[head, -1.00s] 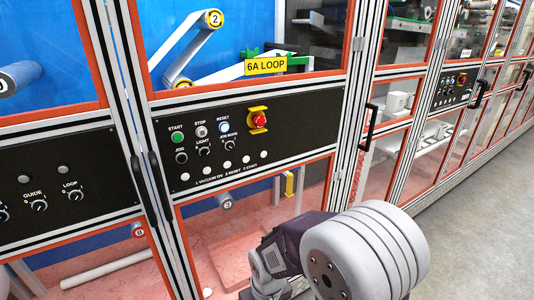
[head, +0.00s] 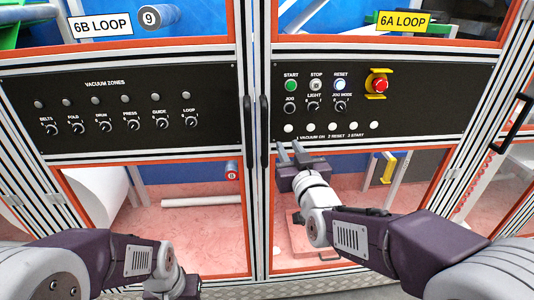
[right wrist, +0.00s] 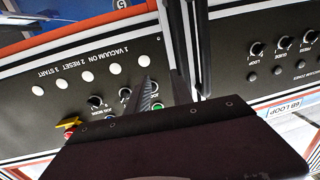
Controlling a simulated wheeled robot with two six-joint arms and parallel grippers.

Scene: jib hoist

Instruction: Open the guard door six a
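The 6A guard door (head: 440,142), with its orange-edged panes and yellow 6A LOOP label (head: 404,21), is closed on the right of the middle seam. A dark upright handle (head: 265,145) is at its left edge, beside a similar one on the 6B side. My right gripper (head: 292,152) is open, just right of the handles and below the black button panel. In the right wrist view its two fingers (right wrist: 163,92) are apart, close to the dark handle bars (right wrist: 203,45); I cannot tell whether they touch.
The 6A button panel (head: 440,95) has lit and coloured buttons and a red emergency stop (head: 380,86) in a yellow guard. The 6B panel (head: 110,105) with several knobs is at left. Another black handle (head: 514,112) stands at far right.

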